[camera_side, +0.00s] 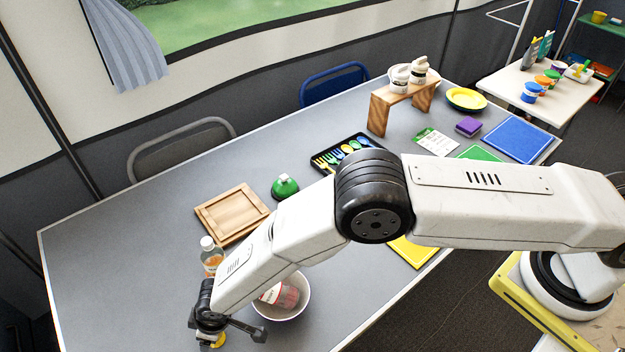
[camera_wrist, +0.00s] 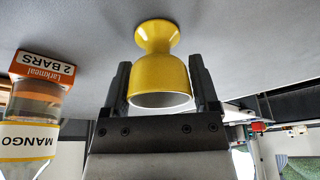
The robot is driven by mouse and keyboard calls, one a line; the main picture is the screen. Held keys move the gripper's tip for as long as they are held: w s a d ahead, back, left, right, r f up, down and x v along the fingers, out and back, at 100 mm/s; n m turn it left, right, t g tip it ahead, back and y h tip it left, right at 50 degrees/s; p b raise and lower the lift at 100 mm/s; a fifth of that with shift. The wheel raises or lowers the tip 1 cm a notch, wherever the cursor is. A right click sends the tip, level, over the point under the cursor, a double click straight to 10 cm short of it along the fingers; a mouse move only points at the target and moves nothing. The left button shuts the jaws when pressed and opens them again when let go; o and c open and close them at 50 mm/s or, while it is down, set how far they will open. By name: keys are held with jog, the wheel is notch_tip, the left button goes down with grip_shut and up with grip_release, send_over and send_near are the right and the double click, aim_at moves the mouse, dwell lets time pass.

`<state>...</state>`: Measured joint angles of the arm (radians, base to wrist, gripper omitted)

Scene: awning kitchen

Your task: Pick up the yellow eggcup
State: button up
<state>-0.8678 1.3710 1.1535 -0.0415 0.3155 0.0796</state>
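The yellow eggcup (camera_wrist: 158,75) sits between the two dark fingers of my gripper (camera_wrist: 160,85) in the wrist view. That view is upside down, so the foot is at the top against the grey table and the open rim faces my gripper. The fingers flank the bowl very closely on both sides; whether they press on it I cannot tell. In the side view, only a small part of the eggcup (camera_side: 218,341) shows below my gripper (camera_side: 208,330), low at the near end of the table; the fingertips are mostly hidden.
A bottle (camera_side: 212,258) stands close behind my gripper; the wrist view shows a mango-labelled bottle (camera_wrist: 30,115) and an orange-white box (camera_wrist: 42,68). A wooden tray (camera_side: 232,212) lies farther back.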

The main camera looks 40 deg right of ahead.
jog(key=c, duration=0.8)
jog(key=shift+r, duration=0.2)
jog(key=shift+r, duration=0.8)
jog(key=shift+s+d+r, duration=1.55)
jog(key=shift+s+r, duration=0.2)
jog(key=shift+r, duration=0.1)
jog(key=shift+s+d+r, duration=1.6)
jog(key=shift+s+r, duration=0.1)
jog(key=shift+r, duration=0.15)
jog(key=shift+s+d+r, duration=1.55)
jog(key=shift+s+r, duration=0.2)
jog(key=shift+r, duration=0.1)
